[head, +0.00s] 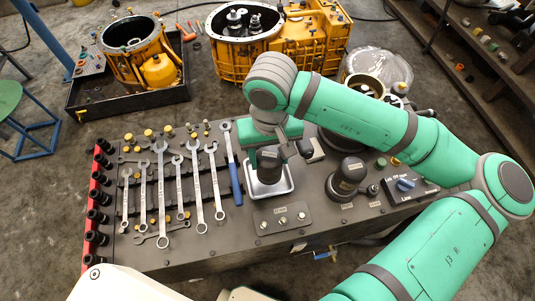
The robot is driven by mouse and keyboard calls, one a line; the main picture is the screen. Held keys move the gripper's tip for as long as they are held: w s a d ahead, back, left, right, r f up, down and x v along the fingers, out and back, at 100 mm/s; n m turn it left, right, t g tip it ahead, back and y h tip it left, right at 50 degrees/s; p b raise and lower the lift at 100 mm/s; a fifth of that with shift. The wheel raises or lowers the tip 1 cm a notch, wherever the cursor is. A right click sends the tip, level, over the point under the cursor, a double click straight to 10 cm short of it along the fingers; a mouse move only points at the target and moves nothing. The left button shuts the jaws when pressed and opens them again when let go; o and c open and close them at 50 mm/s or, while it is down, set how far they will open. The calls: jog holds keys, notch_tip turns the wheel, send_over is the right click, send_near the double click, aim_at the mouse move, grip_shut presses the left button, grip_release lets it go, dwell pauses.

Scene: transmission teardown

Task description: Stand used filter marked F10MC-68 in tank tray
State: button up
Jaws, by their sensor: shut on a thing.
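My gripper (271,148) points down over a small white-rimmed tray (290,183) on the dark bench. It is shut on a dark cylindrical filter (269,167), which is upright within the tray's outline. I cannot tell whether its base touches the tray floor. The fingers are partly hidden by the wrist, and no marking on this filter is readable.
Several wrenches (197,185) lie left of the tray, one blue-handled (235,185) close to it. A plate with studs (281,217) lies in front. A switch box (408,188) is at right. Yellow housings (242,60) stand behind.

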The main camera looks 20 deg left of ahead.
jog(key=shift+w+a+f, duration=0.25)
jog(key=shift+f, duration=0.15)
jog(key=f, duration=0.3)
jog(key=shift+w, duration=0.35)
jog(key=shift+a+f, duration=0.1)
jog(key=shift+f, duration=0.3)
jog(key=shift+s+a, duration=0.1)
jog(key=shift+f, duration=0.1)
jog(key=o, duration=1.7)
jog(key=shift+o, duration=0.2)
